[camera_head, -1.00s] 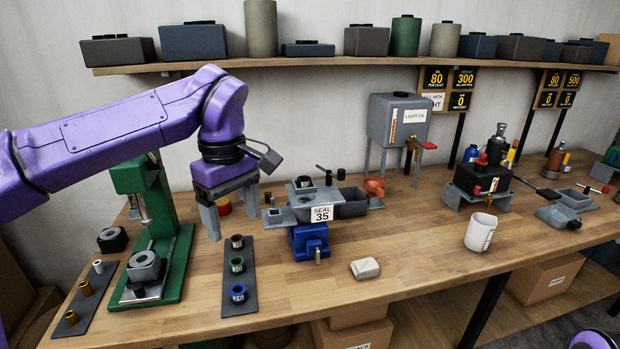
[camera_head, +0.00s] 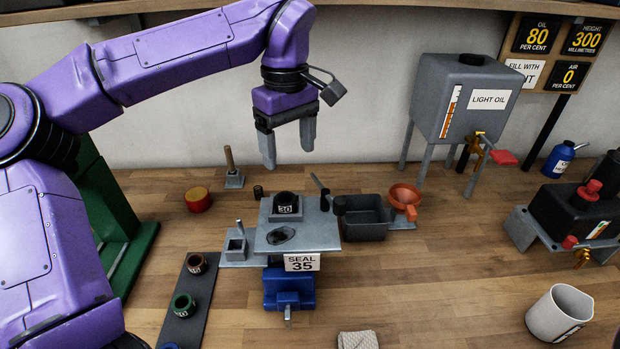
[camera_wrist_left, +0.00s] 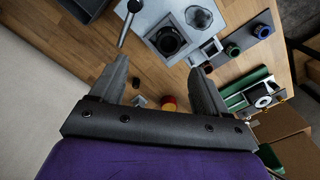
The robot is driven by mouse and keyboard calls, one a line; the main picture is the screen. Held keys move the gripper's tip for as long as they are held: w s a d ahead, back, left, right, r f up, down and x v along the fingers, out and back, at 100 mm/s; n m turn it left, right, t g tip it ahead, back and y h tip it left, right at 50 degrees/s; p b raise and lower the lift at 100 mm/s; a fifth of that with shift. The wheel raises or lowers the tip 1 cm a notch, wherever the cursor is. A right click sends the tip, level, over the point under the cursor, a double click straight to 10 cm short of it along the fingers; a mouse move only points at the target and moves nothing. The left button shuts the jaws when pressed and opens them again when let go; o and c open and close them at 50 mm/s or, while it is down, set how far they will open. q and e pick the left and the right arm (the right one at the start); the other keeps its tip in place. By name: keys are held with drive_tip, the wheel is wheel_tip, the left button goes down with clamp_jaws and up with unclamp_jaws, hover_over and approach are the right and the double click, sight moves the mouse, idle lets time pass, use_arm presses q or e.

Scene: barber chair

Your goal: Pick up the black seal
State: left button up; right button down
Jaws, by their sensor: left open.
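A black seal (camera_head: 286,203), with a white number on it, sits in a square grey holder on the grey plate (camera_head: 322,233) marked "SEAL 35". It also shows as a black ring in the left wrist view (camera_wrist_left: 168,40). My left gripper (camera_head: 288,155) is open and empty, fingers pointing down, above and apart from the seal in the head view. In the left wrist view the fingertips (camera_wrist_left: 160,65) stand wide apart, with the seal beyond them. My right gripper is out of view.
A dark strip (camera_head: 178,328) at left holds brown and green seals. A small black ring (camera_head: 258,192) stands by the plate. A lever (camera_head: 318,183), a grey bin (camera_head: 365,222) and an orange funnel (camera_head: 405,195) are to the right. The oil tank (camera_head: 463,105) stands behind.

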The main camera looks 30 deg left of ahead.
sight(284, 198)
use_arm(q)
wheel_tip(284, 198, down, 2)
drive_tip(key=shift+w+f, duration=0.1)
drive_tip(key=shift+f, duration=0.05)
drive_tip(key=s+f, duration=0.2)
drive_tip(key=s, duration=0.1)
drive_tip(key=shift+a+f, duration=0.15)
drive_tip(key=shift+f, duration=0.05)
drive_tip(key=f, duration=0.2)
drive_tip(key=w+f, duration=0.1)
drive_tip(key=w+f+p, duration=0.1)
drive_tip(key=f, duration=0.1)
drive_tip(key=shift+a+f, duration=0.25)
drive_tip(key=shift+f, duration=0.05)
drive_tip(key=shift+s+r, duration=0.15)
drive_tip(key=shift+s, duration=0.45)
drive_tip(key=c, duration=1.1)
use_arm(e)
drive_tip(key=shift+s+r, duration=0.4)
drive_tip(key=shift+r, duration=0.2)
